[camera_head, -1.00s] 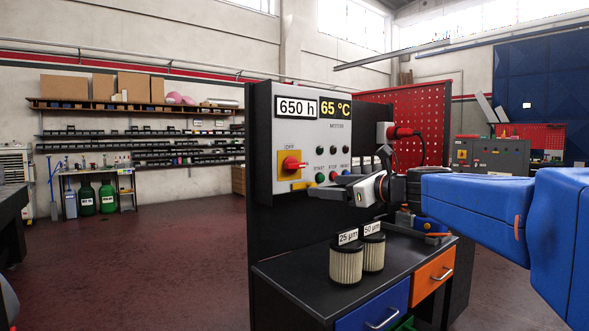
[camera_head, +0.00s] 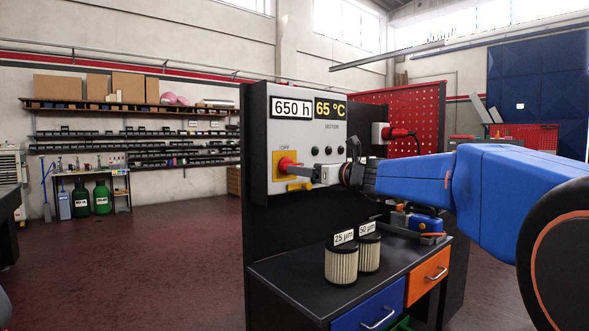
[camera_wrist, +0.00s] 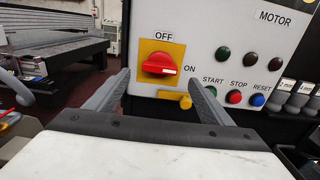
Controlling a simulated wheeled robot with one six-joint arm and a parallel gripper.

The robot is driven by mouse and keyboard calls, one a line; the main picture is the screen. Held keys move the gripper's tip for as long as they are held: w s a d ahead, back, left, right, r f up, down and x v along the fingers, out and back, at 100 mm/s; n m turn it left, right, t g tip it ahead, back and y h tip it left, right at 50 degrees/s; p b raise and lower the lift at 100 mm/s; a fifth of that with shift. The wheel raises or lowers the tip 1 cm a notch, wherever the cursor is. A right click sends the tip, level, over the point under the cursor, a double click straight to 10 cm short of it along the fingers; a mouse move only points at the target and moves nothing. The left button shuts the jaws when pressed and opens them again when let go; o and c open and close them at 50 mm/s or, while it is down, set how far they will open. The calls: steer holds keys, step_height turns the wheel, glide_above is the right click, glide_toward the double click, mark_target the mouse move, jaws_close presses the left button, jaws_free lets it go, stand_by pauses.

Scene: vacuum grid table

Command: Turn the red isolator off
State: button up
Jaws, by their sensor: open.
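The red isolator (camera_wrist: 160,65) is a rotary handle on a yellow plate, with OFF printed above and ON at its right. Its handle lies nearly level in the wrist view, its white mark at the right end, towards ON. In the head view the isolator (camera_head: 287,164) is on the left part of the grey panel. My gripper (camera_wrist: 159,78) is open, with one finger on each side of the handle in the wrist view. In the head view my gripper (camera_head: 301,172) is right at the isolator and partly covers it. Contact cannot be told.
A yellow piece (camera_wrist: 184,101) sits just below the isolator plate. START, STOP (camera_wrist: 234,97) and RESET buttons are to the right, below dark indicator lamps. Two filters (camera_head: 340,265) stand on the bench (camera_head: 285,275) below. Open floor lies left.

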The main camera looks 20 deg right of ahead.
steer(key=x, duration=0.7)
steer(key=shift+s, duration=0.1)
steer(key=c, duration=1)
steer(key=shift+c, duration=0.2)
steer(key=shift+n, duration=0.3)
steer(key=shift+f+n, duration=0.15)
steer(key=shift+n, duration=8.45)
